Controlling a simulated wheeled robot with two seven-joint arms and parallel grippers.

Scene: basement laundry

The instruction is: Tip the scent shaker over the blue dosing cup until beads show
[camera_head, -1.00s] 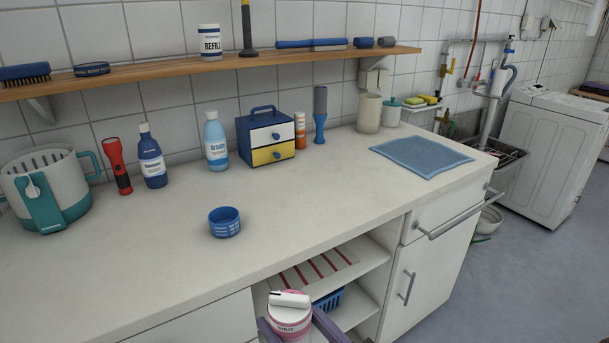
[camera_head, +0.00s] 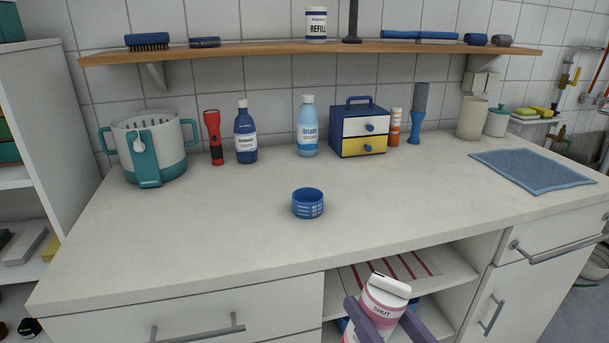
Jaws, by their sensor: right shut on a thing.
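The blue dosing cup (camera_head: 308,204) stands upright on the white counter, in the middle of the view. No beads show in it from here. My right gripper (camera_head: 385,322) is at the bottom of the view, shut on the scent shaker (camera_head: 384,302). My left gripper is not in view.
On the counter (camera_head: 200,240) stand a teal-and-white basket (camera_head: 150,150), a red flashlight (camera_head: 213,137), two blue bottles (camera_head: 245,133) and a small drawer box (camera_head: 358,130). A blue cloth (camera_head: 533,169) lies right. A wooden shelf (camera_head: 270,48) runs above. Counter around the cup is clear.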

